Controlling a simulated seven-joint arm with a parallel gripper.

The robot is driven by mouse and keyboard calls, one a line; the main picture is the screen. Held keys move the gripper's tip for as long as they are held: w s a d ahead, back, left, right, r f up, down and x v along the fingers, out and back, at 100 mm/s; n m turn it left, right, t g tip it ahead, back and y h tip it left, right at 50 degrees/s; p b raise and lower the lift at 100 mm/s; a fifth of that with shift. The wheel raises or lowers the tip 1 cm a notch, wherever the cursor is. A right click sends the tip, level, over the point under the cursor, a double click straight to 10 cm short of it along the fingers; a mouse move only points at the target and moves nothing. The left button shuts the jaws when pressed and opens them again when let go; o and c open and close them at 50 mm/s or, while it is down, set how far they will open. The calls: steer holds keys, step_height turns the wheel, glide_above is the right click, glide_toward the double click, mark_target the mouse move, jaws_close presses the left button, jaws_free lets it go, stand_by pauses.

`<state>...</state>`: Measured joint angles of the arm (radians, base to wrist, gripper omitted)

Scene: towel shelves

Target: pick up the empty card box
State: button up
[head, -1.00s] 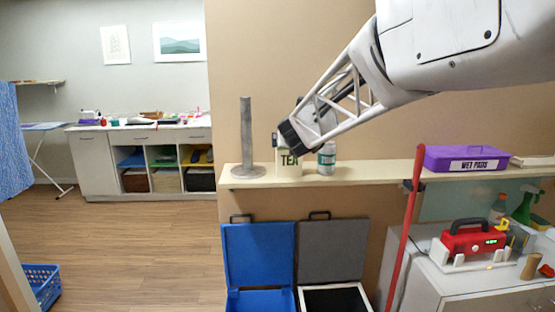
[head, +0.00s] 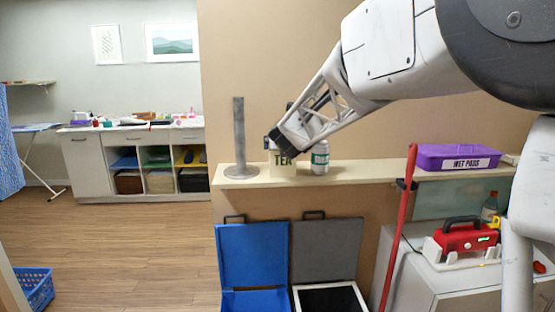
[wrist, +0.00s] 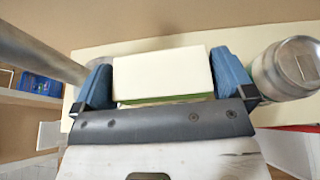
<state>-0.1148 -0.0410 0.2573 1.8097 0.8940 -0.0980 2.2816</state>
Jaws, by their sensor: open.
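The card box is a cream box with a green "TEA" label (head: 283,170), upright on the wall shelf between a grey post and a white can. My gripper (head: 284,140) is at its top in the head view and hides its upper part. In the wrist view the plain cream face of the box (wrist: 163,74), with a green band along its lower edge, lies between my two blue fingers (wrist: 165,84). The fingers are open, one on each side, with very little gap. I cannot tell whether they touch it. The inside of the box is not visible.
The shelf (head: 370,174) also holds the grey post on a round base (head: 239,140), the can (head: 320,157) close on the right, and a purple "WET PADS" box (head: 458,157). A red pole (head: 398,235) crosses the shelf front. Blue (head: 252,255) and grey lidded bins stand below.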

steer(key=shift+x, duration=0.85)
steer(key=c, duration=0.6)
steer(key=shift+r, duration=0.3)
steer(key=shift+r, duration=1.45)
steer(key=s+d+r, duration=0.1)
steer(key=s, duration=1.5)
steer(key=shift+d+r, duration=0.2)
steer(key=shift+d, duration=0.05)
